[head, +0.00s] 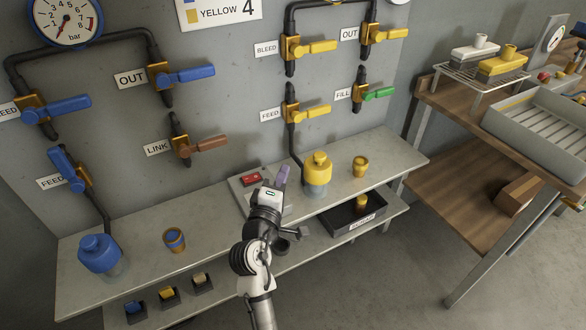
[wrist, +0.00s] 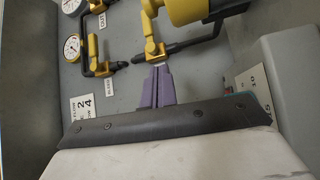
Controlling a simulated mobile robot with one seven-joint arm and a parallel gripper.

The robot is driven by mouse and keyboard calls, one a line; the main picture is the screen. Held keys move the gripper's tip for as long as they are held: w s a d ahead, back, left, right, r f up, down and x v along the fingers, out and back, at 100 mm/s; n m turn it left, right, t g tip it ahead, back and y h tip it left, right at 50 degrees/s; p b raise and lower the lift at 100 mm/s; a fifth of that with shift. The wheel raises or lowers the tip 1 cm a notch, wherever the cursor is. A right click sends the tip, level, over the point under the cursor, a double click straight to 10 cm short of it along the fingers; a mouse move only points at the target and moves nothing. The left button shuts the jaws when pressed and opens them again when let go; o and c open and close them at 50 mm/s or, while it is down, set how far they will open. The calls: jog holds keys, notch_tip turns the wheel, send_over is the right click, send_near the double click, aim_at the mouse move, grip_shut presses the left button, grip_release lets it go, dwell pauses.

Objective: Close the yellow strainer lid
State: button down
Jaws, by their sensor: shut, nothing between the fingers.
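The yellow strainer (head: 317,178) stands upright on the wall bench, with a clear lower part. Its yellow lid (head: 318,160), with a knob on top, sits over the body; I cannot tell whether it is fully closed. My gripper (head: 284,172) is just left of the strainer, around lid height, and apart from it in the head view. Its purple fingers are together and empty. In the wrist view the fingers (wrist: 158,68) point toward the wall, and a large yellow part (wrist: 186,9), probably the strainer, is cut off at the top edge.
A small yellow cup (head: 360,166) stands right of the strainer. A plate with a red item (head: 251,179) lies behind my arm. A dark tray (head: 340,220) is on the lower shelf. Yellow valves (head: 302,113) and pipes are on the wall behind. A blue strainer (head: 100,254) stands far left.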

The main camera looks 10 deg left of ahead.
aim_at(310, 167)
jog(key=w+d+p, duration=0.1)
jog(key=w, duration=0.1)
jog(key=w+d+p, duration=0.1)
jog(key=w+d, duration=0.1)
jog(key=w+d+p, duration=0.2)
jog(key=w, duration=0.1)
jog(key=shift+r, duration=0.2)
jog(key=shift+s, duration=0.1)
jog(key=shift+s+d+f+b, duration=0.15)
jog(key=shift+d+f+b, duration=0.15)
jog(key=shift+b, duration=0.55)
jog(key=shift+s+d+m+b, duration=0.1)
jog(key=shift+s+m+b, duration=0.05)
jog(key=shift+m+b, duration=0.2)
jog(key=shift+d+r, duration=0.1)
